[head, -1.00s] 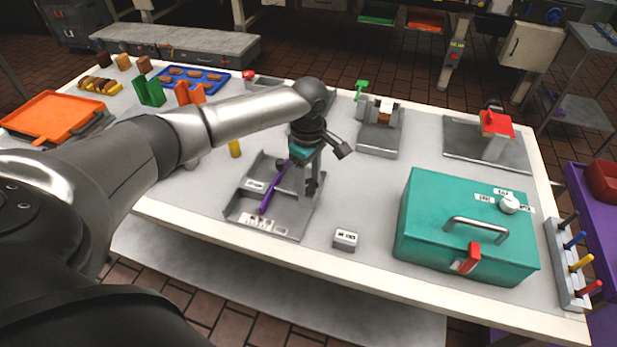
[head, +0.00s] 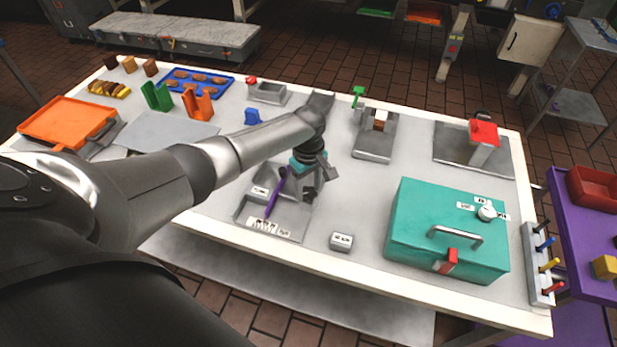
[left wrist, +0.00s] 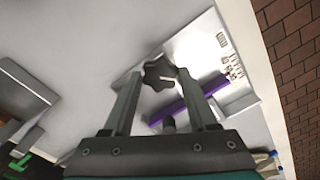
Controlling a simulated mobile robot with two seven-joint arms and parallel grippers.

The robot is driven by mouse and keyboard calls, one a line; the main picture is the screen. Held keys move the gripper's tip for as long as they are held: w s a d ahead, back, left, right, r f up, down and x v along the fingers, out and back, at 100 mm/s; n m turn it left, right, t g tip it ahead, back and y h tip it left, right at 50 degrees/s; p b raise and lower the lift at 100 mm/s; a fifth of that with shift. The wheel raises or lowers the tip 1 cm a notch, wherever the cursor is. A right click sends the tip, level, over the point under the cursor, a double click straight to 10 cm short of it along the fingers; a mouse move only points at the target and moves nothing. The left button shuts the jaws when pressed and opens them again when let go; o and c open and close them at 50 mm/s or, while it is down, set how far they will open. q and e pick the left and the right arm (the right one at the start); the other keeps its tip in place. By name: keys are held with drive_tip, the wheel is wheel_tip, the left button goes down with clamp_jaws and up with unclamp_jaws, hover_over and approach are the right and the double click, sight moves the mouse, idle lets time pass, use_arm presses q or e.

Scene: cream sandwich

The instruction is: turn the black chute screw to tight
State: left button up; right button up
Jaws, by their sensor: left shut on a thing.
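The black chute screw (left wrist: 158,74) has a lobed, star-shaped knob. In the left wrist view it sits between my left fingertips, which are shut on it. In the head view my left gripper (head: 308,188) points down at the right side of the grey chute tray (head: 290,222), and the knob is mostly hidden by the gripper. A purple bar (head: 272,196) slants across the tray beside the gripper; it also shows in the left wrist view (left wrist: 190,98), just past the knob. My right gripper is not in view.
A small labelled grey block (head: 341,242) stands right of the tray, near the front edge. A teal box (head: 415,225) with a handle and white dial is further right. A grey fixture (head: 373,147) is behind. The table between them is clear.

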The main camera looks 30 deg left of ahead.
use_arm(q)
drive_tip(key=shift+r+m+p, duration=0.1)
drive_tip(key=shift+m+p, duration=1.05)
drive_tip(key=shift+m, duration=0.45)
drive_tip(key=m, duration=0.3)
drive_tip(key=shift+s+m+p, duration=0.1)
drive_tip(key=shift+m+p, duration=0.2)
drive_tip(key=shift+p, duration=0.05)
drive_tip(key=m, duration=0.4)
drive_tip(key=shift+m, duration=0.3)
drive_tip(key=m, duration=0.3)
drive_tip(key=shift+m+p, duration=0.3)
drive_tip(key=m, duration=0.3)
drive_tip(key=shift+m, duration=0.3)
drive_tip(key=m, duration=0.4)
drive_tip(key=shift+a+m+b, duration=0.1)
drive_tip(key=shift+m+b, duration=0.25)
drive_tip(key=shift+m, duration=1.75)
